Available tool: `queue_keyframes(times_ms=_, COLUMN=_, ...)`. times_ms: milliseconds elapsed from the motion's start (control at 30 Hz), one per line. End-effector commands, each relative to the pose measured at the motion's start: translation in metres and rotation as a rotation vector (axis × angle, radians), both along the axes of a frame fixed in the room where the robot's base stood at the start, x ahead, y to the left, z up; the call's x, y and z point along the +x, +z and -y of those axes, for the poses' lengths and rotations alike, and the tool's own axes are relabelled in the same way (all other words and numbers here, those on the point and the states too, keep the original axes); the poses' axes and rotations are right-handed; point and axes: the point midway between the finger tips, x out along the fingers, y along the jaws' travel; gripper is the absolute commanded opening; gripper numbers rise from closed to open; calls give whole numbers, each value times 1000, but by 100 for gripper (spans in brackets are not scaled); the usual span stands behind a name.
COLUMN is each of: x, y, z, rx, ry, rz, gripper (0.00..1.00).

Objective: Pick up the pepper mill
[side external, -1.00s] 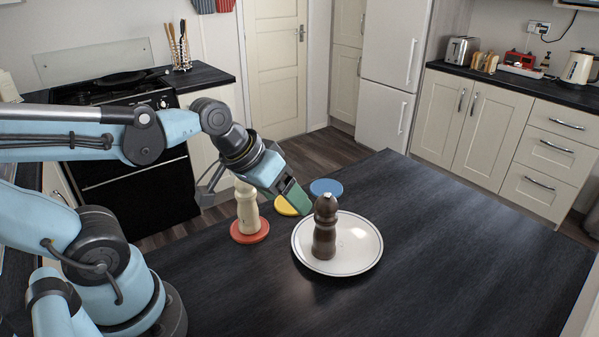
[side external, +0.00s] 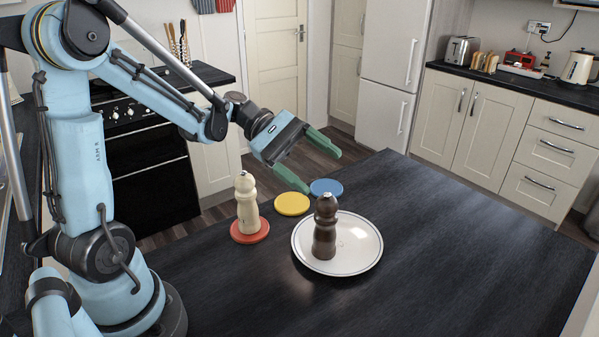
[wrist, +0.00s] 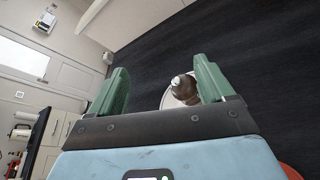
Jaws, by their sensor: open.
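A dark brown mill (side external: 325,232) with a silver knob stands upright on a white plate (side external: 366,258). A cream mill (side external: 246,208) of similar shape stands upright on a red coaster (side external: 236,237) to its left. Nothing shows which mill holds pepper. My gripper (side external: 320,183) has green fingers, spread open and empty. It is raised above the table's back edge, above the dark mill in the picture and apart from both mills. In the wrist view, the dark mill (wrist: 185,90) shows beside the right finger, which partly hides the plate (wrist: 168,101).
A yellow coaster (side external: 292,204) and a blue coaster (side external: 326,187) lie empty behind the mills. The dark table (side external: 450,260) is clear right of the plate. A counter with toaster (side external: 461,50) and kettle (side external: 579,66) stands at the back right.

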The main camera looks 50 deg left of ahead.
Motion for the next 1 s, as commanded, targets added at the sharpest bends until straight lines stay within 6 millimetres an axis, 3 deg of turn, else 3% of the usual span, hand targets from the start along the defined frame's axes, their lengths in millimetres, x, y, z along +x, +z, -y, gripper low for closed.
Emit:
queue_keyframes(times_ms=400, x=0, y=-49, z=0, rx=1, ry=0, rz=1, gripper=81)
queue_keyframes(times_ms=767, x=0, y=-69, z=0, rx=2, ry=0, rz=2, gripper=81)
queue_keyframes(times_ms=1000, x=10, y=-80, z=36, rx=1, ry=-4, rz=2, gripper=81)
